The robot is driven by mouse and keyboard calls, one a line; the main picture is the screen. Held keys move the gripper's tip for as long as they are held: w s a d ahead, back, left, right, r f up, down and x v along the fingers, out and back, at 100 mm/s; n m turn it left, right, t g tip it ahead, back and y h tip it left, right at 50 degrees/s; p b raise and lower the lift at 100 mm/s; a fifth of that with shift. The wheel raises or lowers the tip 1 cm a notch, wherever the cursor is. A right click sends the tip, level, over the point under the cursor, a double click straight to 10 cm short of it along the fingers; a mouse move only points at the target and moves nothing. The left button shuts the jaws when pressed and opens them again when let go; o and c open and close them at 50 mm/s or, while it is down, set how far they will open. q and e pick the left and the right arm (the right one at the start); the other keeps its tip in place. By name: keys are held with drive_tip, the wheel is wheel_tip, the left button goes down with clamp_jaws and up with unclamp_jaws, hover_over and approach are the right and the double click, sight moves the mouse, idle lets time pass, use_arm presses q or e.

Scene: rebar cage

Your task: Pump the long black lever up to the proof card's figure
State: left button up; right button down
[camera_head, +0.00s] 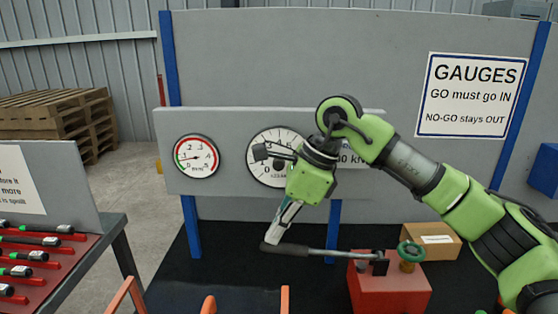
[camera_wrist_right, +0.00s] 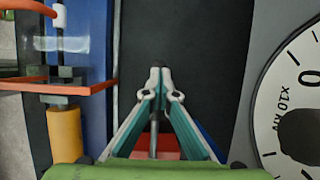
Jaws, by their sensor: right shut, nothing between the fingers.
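The long black lever (camera_head: 290,249) runs roughly level, its thick grip end at left and its rod reaching the red pump box (camera_head: 390,291) at right. My right gripper (camera_head: 272,238) points down with shut fingers, its tips at the lever's left grip end. I cannot tell whether they touch it. In the right wrist view the shut fingers (camera_wrist_right: 160,72) meet over the dark grip end, with nothing between them. A large gauge (camera_head: 262,140) on the grey panel is partly hidden by my arm. A card reading "0 kN" (camera_head: 356,159) is mostly hidden too. My left gripper is out of view.
A green handwheel (camera_head: 411,250) is on the pump box, with a cardboard box (camera_head: 437,241) behind. A small red-rimmed gauge (camera_head: 196,156) is left on the panel. Blue posts (camera_head: 191,228) support the panel. A red rack of tools (camera_head: 40,265) stands at left.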

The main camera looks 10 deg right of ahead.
drive_tip(key=shift+f+b, duration=0.5)
drive_tip(key=shift+f, duration=0.25)
drive_tip(key=shift+f+b, duration=0.45)
drive_tip(key=shift+f, duration=0.15)
drive_tip(key=shift+r+p, duration=0.35)
drive_tip(key=p+v, duration=0.2)
drive_tip(key=v, duration=0.1)
drive_tip(key=p+v, duration=0.1)
drive_tip(key=shift+w+a+r, duration=0.1)
drive_tip(key=shift+a+r, duration=0.2)
drive_tip(key=shift+r, duration=0.1)
drive_tip(key=p+v, duration=0.1)
drive_tip(key=v, duration=0.1)
drive_tip(key=p+v, duration=0.2)
drive_tip(key=v, duration=0.1)
drive_tip(key=shift+a+r, duration=0.15)
drive_tip(key=shift+r, duration=0.3)
